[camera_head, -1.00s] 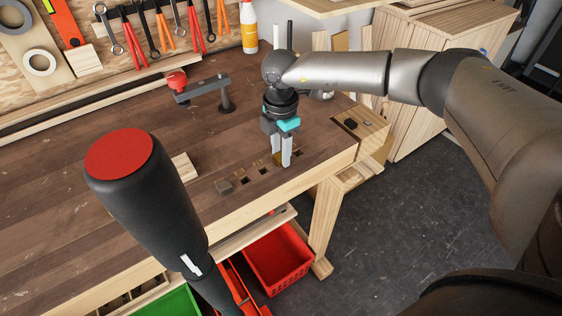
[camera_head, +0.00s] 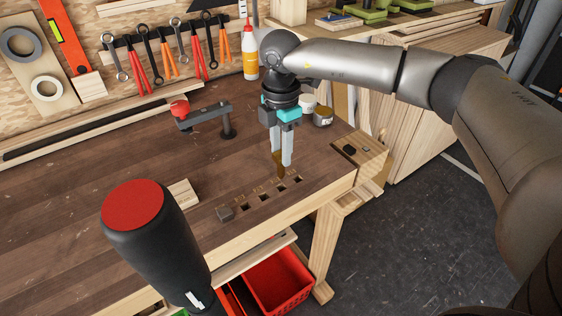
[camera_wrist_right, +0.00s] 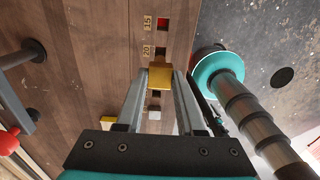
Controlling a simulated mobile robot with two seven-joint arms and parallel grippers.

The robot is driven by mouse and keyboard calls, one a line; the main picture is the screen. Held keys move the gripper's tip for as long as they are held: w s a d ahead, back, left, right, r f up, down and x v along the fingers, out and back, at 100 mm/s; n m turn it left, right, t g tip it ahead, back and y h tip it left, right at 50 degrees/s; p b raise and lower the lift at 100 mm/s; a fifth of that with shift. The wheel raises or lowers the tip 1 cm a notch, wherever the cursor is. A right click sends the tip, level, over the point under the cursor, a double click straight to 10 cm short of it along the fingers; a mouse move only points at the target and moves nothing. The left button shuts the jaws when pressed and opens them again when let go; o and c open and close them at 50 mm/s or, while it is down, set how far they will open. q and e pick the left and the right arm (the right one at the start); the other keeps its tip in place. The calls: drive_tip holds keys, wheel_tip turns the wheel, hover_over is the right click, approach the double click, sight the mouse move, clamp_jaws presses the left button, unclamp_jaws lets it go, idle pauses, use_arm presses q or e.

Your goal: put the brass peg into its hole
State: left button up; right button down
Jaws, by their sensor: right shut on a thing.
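The brass peg (camera_head: 279,168) is held between the fingers of my right gripper (camera_head: 280,158), hanging above the row of square holes (camera_head: 263,198) near the bench's front edge. Its lower end appears clear of the wood. In the right wrist view the peg (camera_wrist_right: 160,74) shows as a square brass face between the two fingertips (camera_wrist_right: 160,84). It covers part of the hole row, so which hole lies directly under it cannot be told. Labels 15 and 20 stand beside two holes there. My left gripper is out of view.
A grey block (camera_head: 225,213) stands at the left end of the hole row. A light wooden block (camera_head: 183,193) lies farther left. A clamp-like tool with a red knob (camera_head: 180,107) and jars (camera_head: 322,116) stand behind. Red bin (camera_head: 279,281) is below the bench.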

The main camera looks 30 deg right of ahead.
sight(280, 154)
drive_tip(key=shift+r+p, duration=0.35)
drive_tip(key=shift+r, duration=0.55)
drive_tip(key=shift+r+p, duration=2.55)
drive_tip(key=shift+r, duration=0.55)
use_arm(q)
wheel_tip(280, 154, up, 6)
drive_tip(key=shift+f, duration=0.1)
use_arm(e)
drive_tip(key=shift+f, duration=0.1)
